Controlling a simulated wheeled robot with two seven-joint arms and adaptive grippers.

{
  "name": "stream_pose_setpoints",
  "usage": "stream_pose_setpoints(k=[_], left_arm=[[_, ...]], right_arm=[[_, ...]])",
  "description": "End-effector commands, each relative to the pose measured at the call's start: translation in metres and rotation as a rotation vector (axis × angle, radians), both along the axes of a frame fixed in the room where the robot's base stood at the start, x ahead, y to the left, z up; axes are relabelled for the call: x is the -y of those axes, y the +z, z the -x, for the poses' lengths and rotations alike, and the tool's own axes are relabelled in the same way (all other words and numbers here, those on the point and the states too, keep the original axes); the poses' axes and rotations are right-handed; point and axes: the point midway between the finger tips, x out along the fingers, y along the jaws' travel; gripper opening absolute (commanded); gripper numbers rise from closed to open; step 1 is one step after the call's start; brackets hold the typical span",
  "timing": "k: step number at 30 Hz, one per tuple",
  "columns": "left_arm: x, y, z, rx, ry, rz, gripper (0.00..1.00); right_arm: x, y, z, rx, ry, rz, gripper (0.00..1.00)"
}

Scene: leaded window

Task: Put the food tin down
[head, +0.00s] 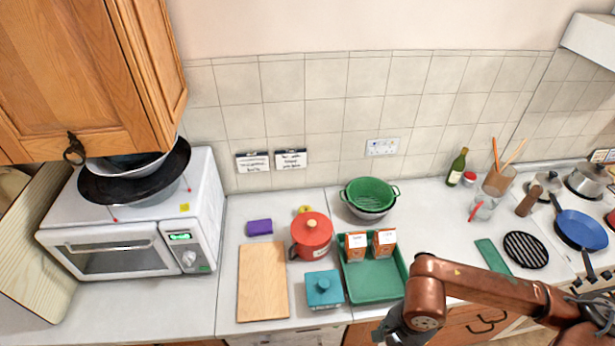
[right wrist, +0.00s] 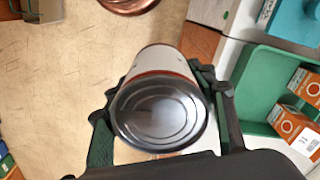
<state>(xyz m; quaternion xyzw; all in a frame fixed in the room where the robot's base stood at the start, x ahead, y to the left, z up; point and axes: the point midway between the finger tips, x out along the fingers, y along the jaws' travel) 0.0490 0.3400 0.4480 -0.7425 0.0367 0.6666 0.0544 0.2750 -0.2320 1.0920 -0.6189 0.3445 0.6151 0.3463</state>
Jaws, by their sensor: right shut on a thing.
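The food tin (right wrist: 160,112) shows in the right wrist view with its round metal end toward the camera and a white and red-brown label on its side. My right gripper (right wrist: 160,100) is shut on it, with a finger on each side. The tin appears over the floor, just off the counter's front edge. My left gripper is in neither view.
The green tray (head: 400,264) holds two orange boxes (head: 356,246) at its back. A teal canister (head: 324,288), a wooden board (head: 262,282) and a red pot (head: 311,234) stand left of it. A green colander (head: 368,192) is behind. Bare worktop (head: 432,222) lies right of the tray.

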Motion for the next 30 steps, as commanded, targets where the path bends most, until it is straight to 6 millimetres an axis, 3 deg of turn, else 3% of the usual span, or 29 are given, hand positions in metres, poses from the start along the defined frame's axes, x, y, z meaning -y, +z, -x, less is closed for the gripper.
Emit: stream_pose_setpoints(k=[14, 24, 30], left_arm=[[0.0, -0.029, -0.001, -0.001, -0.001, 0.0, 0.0], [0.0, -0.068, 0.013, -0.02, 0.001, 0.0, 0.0], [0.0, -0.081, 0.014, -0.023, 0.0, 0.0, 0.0]], right_arm=[[-0.006, -0.021, -0.047, 0.004, 0.297, 0.005, 0.12], [-0.015, -0.044, -0.113, 0.003, 0.742, 0.007, 0.12], [-0.019, -0.049, -0.139, 0.001, 0.944, 0.006, 0.12]])
